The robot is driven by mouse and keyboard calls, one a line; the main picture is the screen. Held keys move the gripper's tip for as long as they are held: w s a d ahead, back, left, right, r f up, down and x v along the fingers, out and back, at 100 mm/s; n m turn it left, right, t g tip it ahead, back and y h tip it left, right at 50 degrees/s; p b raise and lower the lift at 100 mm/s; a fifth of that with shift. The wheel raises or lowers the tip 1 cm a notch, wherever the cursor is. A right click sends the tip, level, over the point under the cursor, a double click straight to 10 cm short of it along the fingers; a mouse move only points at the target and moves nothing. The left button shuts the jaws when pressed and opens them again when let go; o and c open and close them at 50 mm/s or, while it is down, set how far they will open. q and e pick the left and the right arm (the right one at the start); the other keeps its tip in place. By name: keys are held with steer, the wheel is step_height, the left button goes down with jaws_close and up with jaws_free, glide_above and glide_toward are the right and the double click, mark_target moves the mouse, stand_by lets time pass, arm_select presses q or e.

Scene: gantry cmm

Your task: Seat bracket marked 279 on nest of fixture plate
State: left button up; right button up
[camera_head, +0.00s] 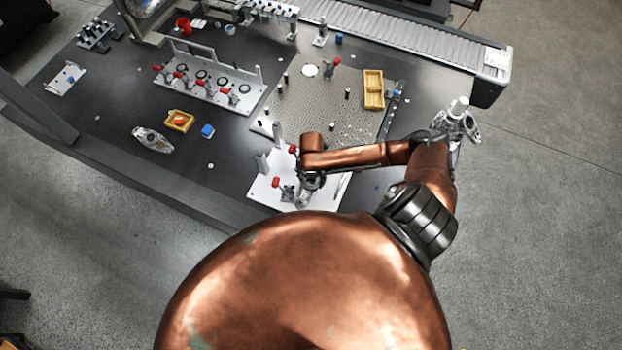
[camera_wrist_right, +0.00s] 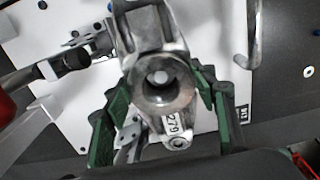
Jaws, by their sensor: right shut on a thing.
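The bracket marked 279 (camera_wrist_right: 174,124) is grey metal with a round bore and a small white label, in the right wrist view. My right gripper (camera_wrist_right: 160,105) is shut on it, with green fingers on both sides. A white fixture plate (camera_wrist_right: 215,45) lies beneath the bracket; whether they touch cannot be told. In the head view my right gripper (camera_head: 308,184) is over the white fixture plate (camera_head: 262,192), near the table's front edge. The arm and gripper hide part of the plate, and the nest cannot be made out clearly. My left gripper is not in view.
A clamp rack (camera_head: 215,88), a yellow bin (camera_head: 180,120) and another metal bracket (camera_head: 152,139) are to the left.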

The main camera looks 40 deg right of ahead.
mark_target(311, 183)
steer(key=shift+f+b, duration=0.35)
steer(key=shift+f, duration=0.35)
steer(key=o, duration=1.7)
steer(key=shift+o, duration=0.2)
step_height(311, 183, up, 12)
